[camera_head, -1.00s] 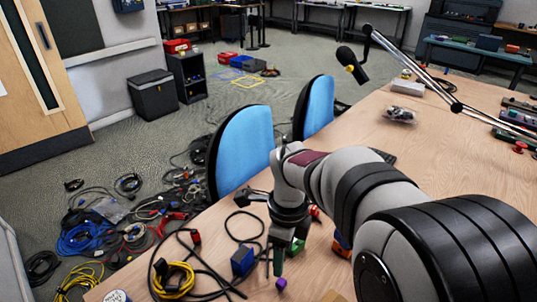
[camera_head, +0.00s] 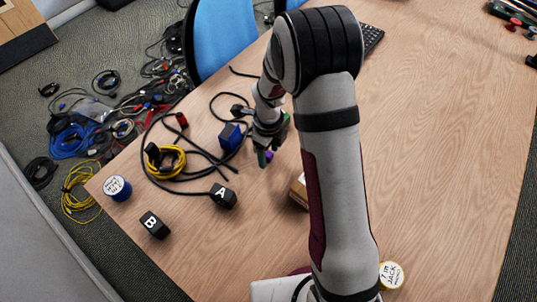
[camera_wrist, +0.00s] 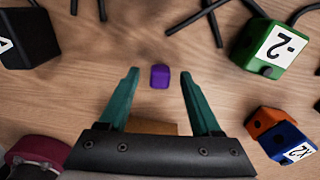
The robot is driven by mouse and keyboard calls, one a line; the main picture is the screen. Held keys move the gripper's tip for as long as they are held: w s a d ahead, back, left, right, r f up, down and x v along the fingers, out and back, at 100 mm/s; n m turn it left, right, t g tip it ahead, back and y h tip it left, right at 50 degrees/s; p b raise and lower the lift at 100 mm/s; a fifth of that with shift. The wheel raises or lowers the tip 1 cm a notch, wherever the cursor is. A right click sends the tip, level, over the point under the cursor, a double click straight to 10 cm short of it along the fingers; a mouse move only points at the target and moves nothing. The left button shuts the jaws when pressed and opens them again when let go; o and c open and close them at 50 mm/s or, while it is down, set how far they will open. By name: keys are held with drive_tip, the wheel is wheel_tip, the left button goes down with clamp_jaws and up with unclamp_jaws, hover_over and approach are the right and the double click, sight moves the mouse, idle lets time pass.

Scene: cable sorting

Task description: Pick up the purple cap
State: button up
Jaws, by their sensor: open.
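The purple cap (camera_wrist: 160,76) is a small rounded block lying on the wooden table in the wrist view. It sits just beyond and between the tips of my gripper (camera_wrist: 159,82), with a gap on both sides.
A green block (camera_wrist: 271,45) marked -2 stands right of the fingers, with orange (camera_wrist: 268,121) and blue (camera_wrist: 291,145) blocks nearer. A black box (camera_wrist: 27,36) is at left. Black cables and a yellow coil (camera_head: 165,160) lie left on the table (camera_head: 440,150).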

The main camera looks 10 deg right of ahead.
drive_tip(key=shift+f, duration=0.45)
clamp_jaws()
drive_tip(key=shift+r, duration=0.15)
